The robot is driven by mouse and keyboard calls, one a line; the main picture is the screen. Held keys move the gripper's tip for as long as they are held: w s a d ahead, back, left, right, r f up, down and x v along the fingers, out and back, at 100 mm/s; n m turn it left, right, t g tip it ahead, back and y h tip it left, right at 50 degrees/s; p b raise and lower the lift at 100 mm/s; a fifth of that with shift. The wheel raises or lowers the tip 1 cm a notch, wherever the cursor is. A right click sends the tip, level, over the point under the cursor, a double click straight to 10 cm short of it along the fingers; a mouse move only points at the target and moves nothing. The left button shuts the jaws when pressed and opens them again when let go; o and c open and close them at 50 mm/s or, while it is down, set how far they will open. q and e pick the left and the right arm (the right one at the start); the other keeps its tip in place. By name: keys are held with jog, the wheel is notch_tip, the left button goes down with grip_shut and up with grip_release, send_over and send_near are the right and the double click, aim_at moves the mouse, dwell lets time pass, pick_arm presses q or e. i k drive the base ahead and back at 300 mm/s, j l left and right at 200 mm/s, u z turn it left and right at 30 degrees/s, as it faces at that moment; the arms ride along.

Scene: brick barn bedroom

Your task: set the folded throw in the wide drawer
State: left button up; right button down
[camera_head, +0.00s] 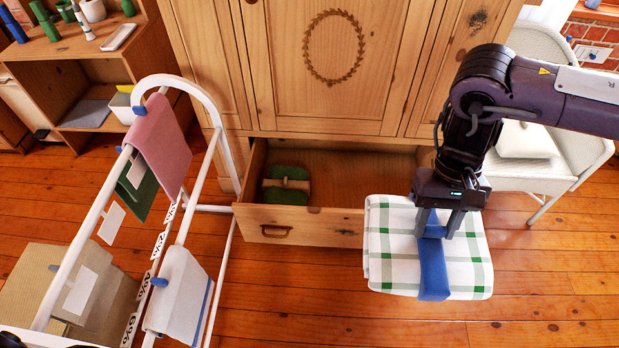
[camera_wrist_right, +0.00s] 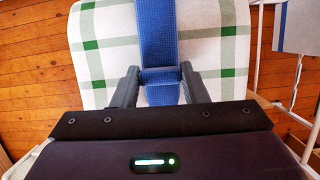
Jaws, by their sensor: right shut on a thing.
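The folded throw (camera_head: 385,255) is white with green checks and has a blue band (camera_head: 432,272) around its middle. My right gripper (camera_head: 439,232) is shut on the blue band and holds the throw in front of the wardrobe. In the right wrist view the fingers (camera_wrist_right: 160,88) sit on both sides of the band, with the throw (camera_wrist_right: 215,50) beyond. The wide drawer (camera_head: 325,222) is pulled open at the wardrobe's base. A green item with a tan strap (camera_head: 287,186) lies in its left end. The throw hides part of the drawer's right front. My left gripper is not clearly visible.
A white rack (camera_head: 95,210) with hanging cloths stands left of the drawer. The wardrobe (camera_head: 330,50) rises behind it. A white chair (camera_head: 545,170) stands at the right. The middle of the drawer's floor (camera_head: 350,180) looks bare.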

aim_at(342, 197)
jog(key=i+l+u, duration=0.2)
jog(key=i+u, duration=0.25)
jog(key=i+l+u, duration=0.45)
jog(key=i+j, duration=0.05)
jog(key=j, duration=0.05)
